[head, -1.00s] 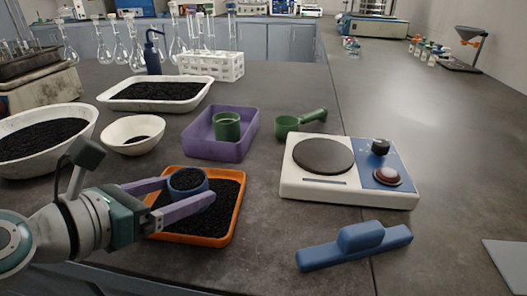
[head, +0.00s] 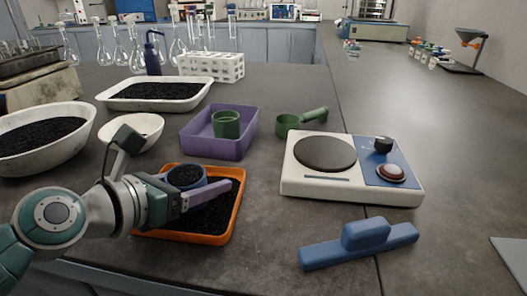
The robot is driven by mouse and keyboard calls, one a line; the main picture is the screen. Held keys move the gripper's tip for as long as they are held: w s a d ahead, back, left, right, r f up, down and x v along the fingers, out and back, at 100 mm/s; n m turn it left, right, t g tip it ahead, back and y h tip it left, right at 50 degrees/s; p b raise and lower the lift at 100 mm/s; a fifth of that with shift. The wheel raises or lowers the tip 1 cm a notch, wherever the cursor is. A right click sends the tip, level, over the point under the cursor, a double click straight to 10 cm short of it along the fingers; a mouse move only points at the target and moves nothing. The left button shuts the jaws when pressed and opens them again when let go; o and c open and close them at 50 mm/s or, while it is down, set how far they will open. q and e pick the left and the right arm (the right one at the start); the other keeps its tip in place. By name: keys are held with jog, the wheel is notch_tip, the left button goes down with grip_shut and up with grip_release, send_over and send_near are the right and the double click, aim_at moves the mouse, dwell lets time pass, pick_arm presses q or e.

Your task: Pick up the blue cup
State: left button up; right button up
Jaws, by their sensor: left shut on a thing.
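The blue cup (head: 189,180) holds black granules and is at the left part of the orange tray (head: 236,226), which also holds black granules. My left gripper (head: 213,188) is shut on the cup, with a purple finger along its near side. The far finger is mostly hidden behind the cup and my wrist. The cup looks upright; I cannot tell whether its base touches the granules. My right gripper is not in view.
A purple tray (head: 246,146) with a green cup (head: 226,124) stands behind. A green scoop (head: 289,123) and a white hotplate-like device (head: 308,184) are right. A blue-handled tool (head: 360,243) lies in front. White bowls (head: 47,157) stand left.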

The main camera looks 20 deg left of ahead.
pick_arm(q)
jog(key=c, duration=0.6)
jog(key=shift+r, duration=0.1)
